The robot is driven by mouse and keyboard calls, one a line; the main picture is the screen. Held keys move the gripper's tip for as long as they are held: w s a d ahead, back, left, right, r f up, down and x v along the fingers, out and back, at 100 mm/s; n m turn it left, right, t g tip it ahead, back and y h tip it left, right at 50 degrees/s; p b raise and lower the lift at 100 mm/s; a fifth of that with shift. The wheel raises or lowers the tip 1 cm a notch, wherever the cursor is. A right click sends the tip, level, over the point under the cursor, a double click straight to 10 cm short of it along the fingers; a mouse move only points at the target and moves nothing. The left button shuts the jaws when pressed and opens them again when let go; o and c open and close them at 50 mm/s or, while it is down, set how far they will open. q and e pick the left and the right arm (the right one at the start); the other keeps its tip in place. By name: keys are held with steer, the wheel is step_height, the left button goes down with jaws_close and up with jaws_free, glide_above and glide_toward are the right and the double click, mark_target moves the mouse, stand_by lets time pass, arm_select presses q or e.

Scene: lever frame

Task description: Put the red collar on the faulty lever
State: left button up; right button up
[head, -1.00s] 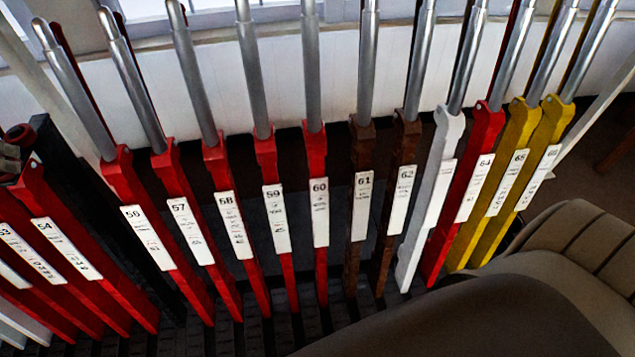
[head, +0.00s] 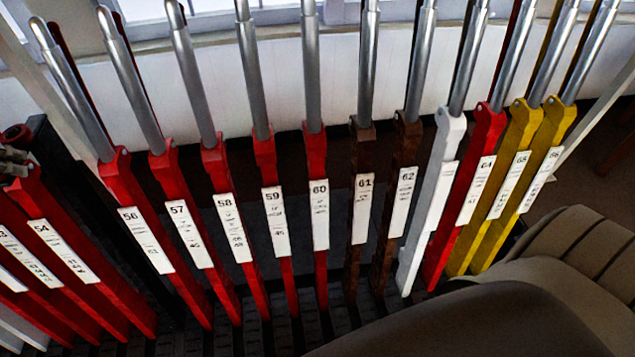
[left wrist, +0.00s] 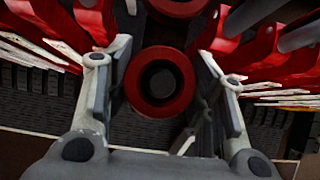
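The red collar (head: 17,133) is a dark red ring at the far left edge of the head view. In the left wrist view the collar (left wrist: 132,98) lies between my fingers, with a round dark grey core in its hole. My left gripper (left wrist: 163,72) is open around it, with gaps seen on both sides. Only a bit of the gripper (head: 12,164) shows in the head view, just below the collar. Numbered levers stand in a row, such as lever 56 (head: 120,180) and lever 60 (head: 316,150). No mark shows which lever is faulty. My right gripper is out of view.
Brown levers 61 (head: 361,145) and 62 (head: 407,140), a white lever (head: 449,135) and yellow levers (head: 520,125) stand further right. A padded seat (head: 570,250) fills the lower right. Another red ring (left wrist: 178,6) shows at the top of the left wrist view.

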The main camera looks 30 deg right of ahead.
arm_select(q)
steer(key=c, duration=0.3)
steer(key=shift+r+p, duration=3)
steer(key=shift+r, duration=1.3)
steer(key=shift+f, duration=0.1)
